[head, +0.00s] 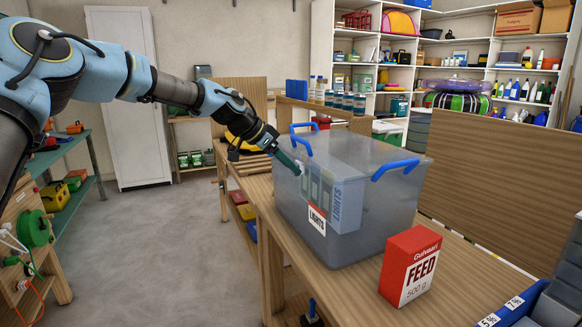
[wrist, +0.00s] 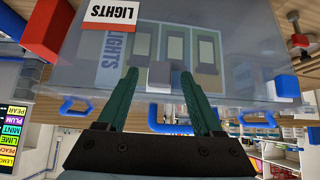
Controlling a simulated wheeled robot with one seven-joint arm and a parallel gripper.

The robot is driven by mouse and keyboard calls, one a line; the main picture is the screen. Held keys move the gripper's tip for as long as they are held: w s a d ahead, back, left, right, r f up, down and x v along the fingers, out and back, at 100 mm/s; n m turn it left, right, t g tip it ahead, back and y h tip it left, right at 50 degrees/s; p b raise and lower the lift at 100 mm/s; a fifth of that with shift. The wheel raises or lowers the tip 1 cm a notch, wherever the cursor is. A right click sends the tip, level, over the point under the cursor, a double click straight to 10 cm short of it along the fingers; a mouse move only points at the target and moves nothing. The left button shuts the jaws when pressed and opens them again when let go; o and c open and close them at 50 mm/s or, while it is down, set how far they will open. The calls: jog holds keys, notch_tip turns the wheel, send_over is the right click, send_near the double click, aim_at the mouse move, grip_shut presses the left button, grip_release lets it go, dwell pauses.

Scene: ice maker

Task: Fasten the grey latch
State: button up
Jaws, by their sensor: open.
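A translucent grey storage box (head: 292,218) with a LIGHTS label stands on the wooden workbench. In the wrist view, which is upside down, the grey latch (wrist: 160,79) is a small block on the box's wall, below the label in that picture. My gripper (head: 296,168) reaches the box's left side from the upper left in the head view. Its two green fingers (wrist: 160,74) are open, one on each side of the latch, with gaps visible. I cannot tell whether they touch the box. In the head view the latch is largely hidden by the fingers.
Blue handles (head: 395,168) rise from the box's rim. A red and white FEED carton (head: 410,266) stands close in front of the box. Blue bins (head: 515,306) are at the lower right. Open floor (head: 150,255) lies left of the bench (head: 340,290).

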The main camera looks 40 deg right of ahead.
jog(key=shift+p+v, duration=0.65)
jog(key=shift+v, duration=2.3)
jog(key=shift+a+f, duration=0.1)
jog(key=shift+a, duration=0.05)
jog(key=w+a+f+n+t+y, duration=0.1)
jog(key=w+a+f+n+y, duration=0.15)
jog(key=a, duration=0.85)
jog(key=w+a+f+n+t+y, duration=0.15)
jog(key=a+f+n, duration=0.25)
jog(key=a, duration=0.6)
jog(key=w+a+f+n+t+y, duration=0.1)
jog(key=w+a+f+n+t, duration=0.2)
jog(key=a, duration=0.8)
jog(key=s+a+n+y, duration=0.1)
jog(key=s+a+n, duration=0.2)
jog(key=a, duration=0.5)
jog(key=s+a+f+n+y, duration=0.1)
jog(key=s+a+n, duration=0.2)
jog(key=a, duration=0.6)
jog(key=s+a+n, duration=0.4)
jog(key=a+n, duration=0.1)
jog(key=a, duration=0.3)
jog(key=shift+a+f+g+y, duration=0.2)
jog(key=shift+a+g+y, duration=0.05)
jog(key=shift+g+y, duration=0.2)
